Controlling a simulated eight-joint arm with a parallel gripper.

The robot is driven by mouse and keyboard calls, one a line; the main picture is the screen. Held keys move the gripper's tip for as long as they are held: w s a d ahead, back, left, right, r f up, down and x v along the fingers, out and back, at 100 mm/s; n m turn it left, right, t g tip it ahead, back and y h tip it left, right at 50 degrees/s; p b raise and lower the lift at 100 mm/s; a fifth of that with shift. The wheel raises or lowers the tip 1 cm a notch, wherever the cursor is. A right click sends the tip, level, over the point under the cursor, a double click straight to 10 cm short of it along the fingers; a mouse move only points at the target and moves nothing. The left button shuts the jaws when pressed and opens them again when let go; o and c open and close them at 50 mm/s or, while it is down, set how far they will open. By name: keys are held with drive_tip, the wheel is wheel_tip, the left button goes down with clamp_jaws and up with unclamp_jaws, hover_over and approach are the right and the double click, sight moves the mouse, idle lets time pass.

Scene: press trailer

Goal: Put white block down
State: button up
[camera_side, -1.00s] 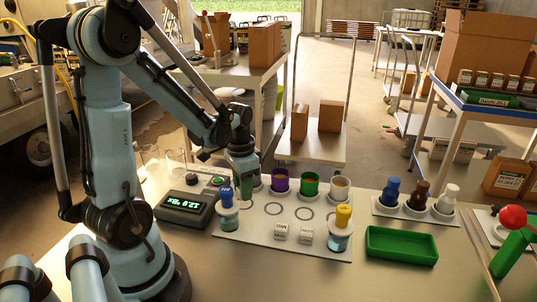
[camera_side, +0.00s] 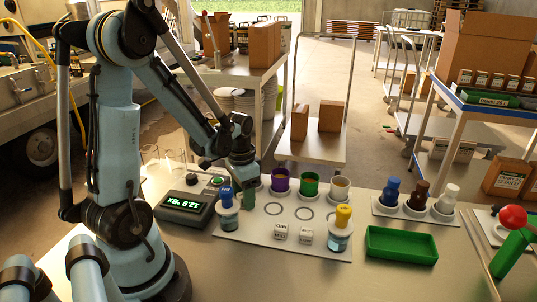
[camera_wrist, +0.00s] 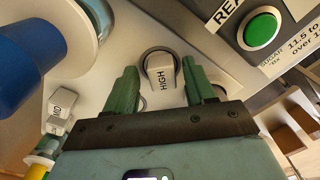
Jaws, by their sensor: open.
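A white block marked HIGH (camera_wrist: 162,75) shows in the wrist view, at a dark-outlined ring on the pale board. My gripper (camera_wrist: 159,68) is open, with one green finger on each side of the block and visible gaps between. In the side view my gripper (camera_side: 247,200) is low at the board's back left, behind the blue-capped bottle (camera_side: 226,198); the block there is hidden. Two other white blocks, the left one (camera_side: 281,231) and the right one (camera_side: 306,236), lie on the board's front part.
A display box (camera_side: 187,207) with a green button stands left of the board. A green tray (camera_side: 402,258) lies empty further right.

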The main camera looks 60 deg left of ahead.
drive_tip(key=shift+r, duration=0.1)
wheel_tip(320, 180, up, 12)
drive_tip(key=w+d+t, duration=0.1)
drive_tip(key=d+t, duration=0.6)
drive_tip(key=d, duration=0.7)
drive_tip(key=shift+w+d+r, duration=0.3)
drive_tip(key=shift+d+r, duration=0.1)
drive_tip(key=shift+o, duration=0.4)
idle(0.7)
